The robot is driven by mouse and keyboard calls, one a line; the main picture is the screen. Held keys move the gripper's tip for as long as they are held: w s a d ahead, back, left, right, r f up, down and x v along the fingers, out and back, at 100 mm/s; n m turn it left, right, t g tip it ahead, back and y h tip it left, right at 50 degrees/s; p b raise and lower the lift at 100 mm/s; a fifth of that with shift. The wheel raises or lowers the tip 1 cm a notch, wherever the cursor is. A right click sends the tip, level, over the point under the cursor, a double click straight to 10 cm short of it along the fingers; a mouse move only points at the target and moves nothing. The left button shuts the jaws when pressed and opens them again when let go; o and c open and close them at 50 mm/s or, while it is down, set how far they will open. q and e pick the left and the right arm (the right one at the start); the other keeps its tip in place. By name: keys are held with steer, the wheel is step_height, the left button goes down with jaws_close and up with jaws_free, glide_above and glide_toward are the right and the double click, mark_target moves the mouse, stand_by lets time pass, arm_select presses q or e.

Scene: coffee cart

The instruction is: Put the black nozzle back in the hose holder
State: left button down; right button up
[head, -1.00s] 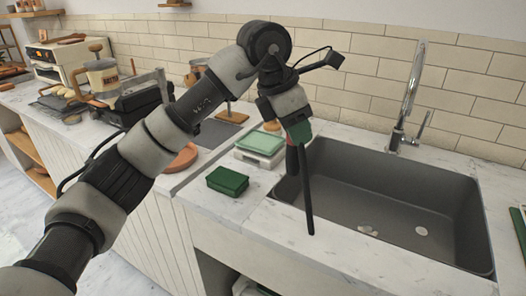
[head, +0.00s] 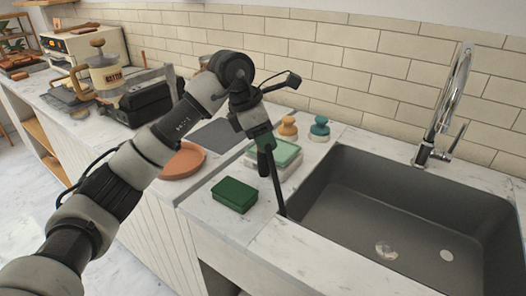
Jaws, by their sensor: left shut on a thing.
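My left gripper (head: 265,143) points down beside the left rim of the sink. It is shut on a slim black rod-like thing, which looks like the black nozzle (head: 276,185). The rod hangs down nearly upright, leaning slightly, with its lower end near the sink's front left corner. Whether it touches the rim I cannot tell. The fingers and the top of the rod are dark and hard to tell apart. I cannot make out a hose holder for certain. My right gripper is not in view.
The grey sink (head: 345,200) with its chrome tap (head: 440,115) lies to the right. A dark green box (head: 234,195) and a pale green-topped scale or box (head: 290,152) stand close by. Orange (head: 288,127) and teal (head: 320,127) knobbed things stand behind. A terracotta plate (head: 183,160) lies left.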

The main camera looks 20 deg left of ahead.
arm_select(q)
steer(key=shift+a+f, duration=0.15)
steer(key=shift+a, duration=0.05)
steer(key=shift+f, duration=1.95)
steer(key=shift+f, duration=0.15)
steer(key=c, duration=0.8)
jaws_free()
